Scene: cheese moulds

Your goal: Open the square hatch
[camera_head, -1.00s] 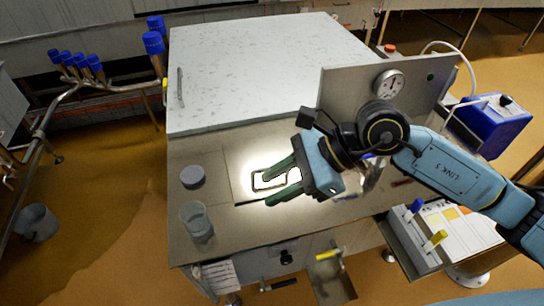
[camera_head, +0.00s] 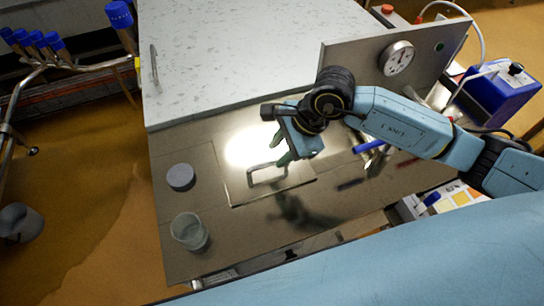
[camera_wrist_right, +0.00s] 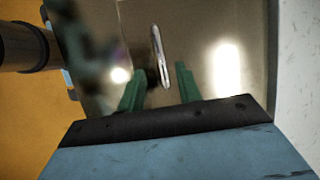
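The square hatch (camera_head: 241,193) is a flat metal panel set in the worktop, lying level with it. Its handle (camera_head: 262,166) is a thin metal loop standing on the panel, partly behind my gripper. My right gripper (camera_head: 281,151) is just over the handle's right end, its green fingers pointing down. In the right wrist view the two fingers (camera_wrist_right: 160,68) are apart with nothing clamped. The handle (camera_wrist_right: 159,55) shows between and beyond their tips, nearly in line with the fingers. I cannot tell whether they touch it. My left gripper is out of view.
A pale speckled slab (camera_head: 250,60) rises behind. An upright panel with a gauge (camera_head: 397,58) stands at the back right. A blue-handled item (camera_head: 368,146) lies right of the hatch.

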